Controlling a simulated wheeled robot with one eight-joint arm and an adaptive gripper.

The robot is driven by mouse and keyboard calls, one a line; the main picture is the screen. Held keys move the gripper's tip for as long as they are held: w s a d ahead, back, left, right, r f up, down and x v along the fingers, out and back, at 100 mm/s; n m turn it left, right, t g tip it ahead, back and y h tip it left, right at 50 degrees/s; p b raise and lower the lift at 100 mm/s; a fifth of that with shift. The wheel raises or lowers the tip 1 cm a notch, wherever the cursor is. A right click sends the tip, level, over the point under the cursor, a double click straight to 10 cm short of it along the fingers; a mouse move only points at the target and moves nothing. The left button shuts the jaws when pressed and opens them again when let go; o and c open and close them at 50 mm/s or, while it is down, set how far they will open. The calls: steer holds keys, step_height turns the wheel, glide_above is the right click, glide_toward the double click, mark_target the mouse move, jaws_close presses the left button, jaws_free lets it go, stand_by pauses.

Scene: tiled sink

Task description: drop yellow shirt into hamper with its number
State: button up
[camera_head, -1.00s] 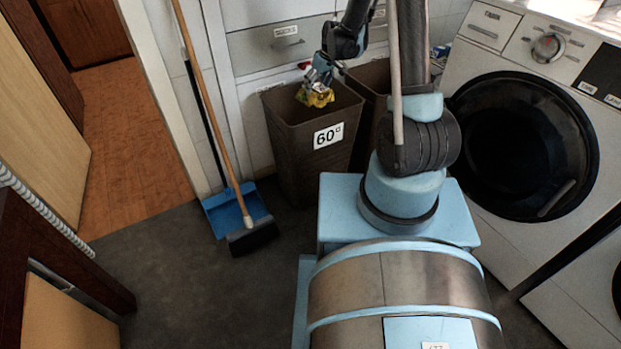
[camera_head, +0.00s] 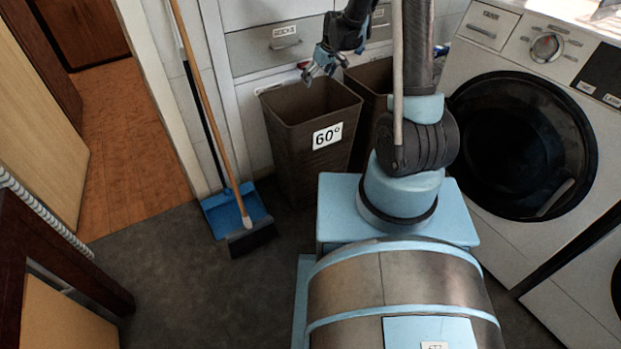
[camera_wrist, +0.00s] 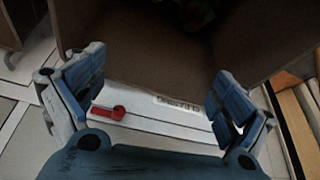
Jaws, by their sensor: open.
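The brown hamper with a white 60° label (camera_head: 290,140) stands against the cabinets in the head view. My gripper (camera_head: 318,72) is above its opening near the back rim. In the wrist view my gripper (camera_wrist: 155,92) has its fingers wide apart with nothing between them. The inside wall of the hamper (camera_wrist: 150,50) shows beyond the fingers. No yellow shirt shows in the head view now. A dark, mottled patch of cloth shows deep in the hamper at the top of the wrist view; I cannot tell whether it is the shirt.
A second brown hamper (camera_head: 374,75) stands to the right, partly hidden by my arm. A washing machine (camera_head: 525,140) is at the right. A broom (camera_head: 215,110) and a blue dustpan (camera_head: 222,215) are left of the hamper. A drawer labelled socks (camera_head: 283,42) is behind.

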steer(key=v, duration=0.8)
steer(key=shift+s+d+r, duration=0.1)
steer(key=shift+d, duration=0.05)
